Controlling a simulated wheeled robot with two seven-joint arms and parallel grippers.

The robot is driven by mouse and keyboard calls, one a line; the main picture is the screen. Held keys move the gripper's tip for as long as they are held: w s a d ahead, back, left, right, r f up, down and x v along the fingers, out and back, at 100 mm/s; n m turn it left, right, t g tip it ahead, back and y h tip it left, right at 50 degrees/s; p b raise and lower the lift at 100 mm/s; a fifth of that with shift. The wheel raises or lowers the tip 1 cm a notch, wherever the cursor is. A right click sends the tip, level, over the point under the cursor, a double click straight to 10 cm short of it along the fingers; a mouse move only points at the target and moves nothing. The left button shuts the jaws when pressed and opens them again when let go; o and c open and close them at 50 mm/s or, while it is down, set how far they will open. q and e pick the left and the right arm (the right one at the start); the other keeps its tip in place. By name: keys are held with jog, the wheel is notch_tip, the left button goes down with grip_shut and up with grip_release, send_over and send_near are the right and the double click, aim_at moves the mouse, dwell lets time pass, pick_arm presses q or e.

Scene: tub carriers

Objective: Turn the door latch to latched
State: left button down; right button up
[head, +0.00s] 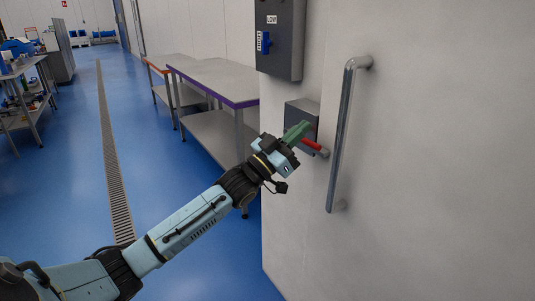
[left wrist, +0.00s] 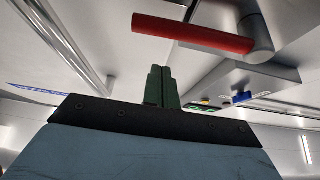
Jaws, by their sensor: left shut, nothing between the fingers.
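The door latch has a red handle (head: 312,144) on a grey box (head: 301,112) fixed to the pale wall or door panel. In the head view the handle slants slightly down to the right and ends in a grey tip. In the left wrist view the red handle (left wrist: 192,33) lies just beyond my fingers, joined to a round grey pivot (left wrist: 258,38). My left gripper (head: 302,129) has green fingers and is shut and empty. In the left wrist view its fingertips (left wrist: 161,70) are close to the handle; I cannot tell whether they touch it. My right gripper is not in view.
A long vertical grey pull bar (head: 341,135) stands out from the panel just right of the latch. A grey switch box (head: 281,38) with a blue knob is above. Metal tables (head: 218,80) stand behind my left arm.

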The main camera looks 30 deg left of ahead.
pick_arm(q)
jog(key=v, duration=1)
jog(key=s+a+f+n+g+y, duration=0.1)
jog(key=a+f+n+g+y, duration=0.2)
jog(key=f, duration=1.3)
jog(key=s+a+f+n+g+y, duration=0.1)
jog(key=s+a+f+g+y, duration=0.35)
jog(key=f, duration=1.15)
jog(key=s+d+f+g+y, duration=0.1)
jog(key=s+f+g, duration=0.2)
jog(key=s+f, duration=0.5)
jog(key=s+d+f+g+y, duration=0.2)
jog(key=s+f, duration=0.2)
jog(key=f, duration=0.8)
jog(key=s+d+f+g, duration=0.1)
jog(key=s+f, duration=0.3)
jog(key=s, duration=0.5)
jog(key=s+d+f+m+g, duration=0.1)
jog(key=s+f+g, duration=0.3)
jog(key=s, duration=0.6)
jog(key=s+d+f+g, duration=0.3)
jog(key=s+f, duration=0.2)
jog(key=s, duration=0.5)
jog(key=shift+f+m, duration=0.4)
jog(key=shift+d+g, duration=0.1)
jog(key=shift+g, duration=0.15)
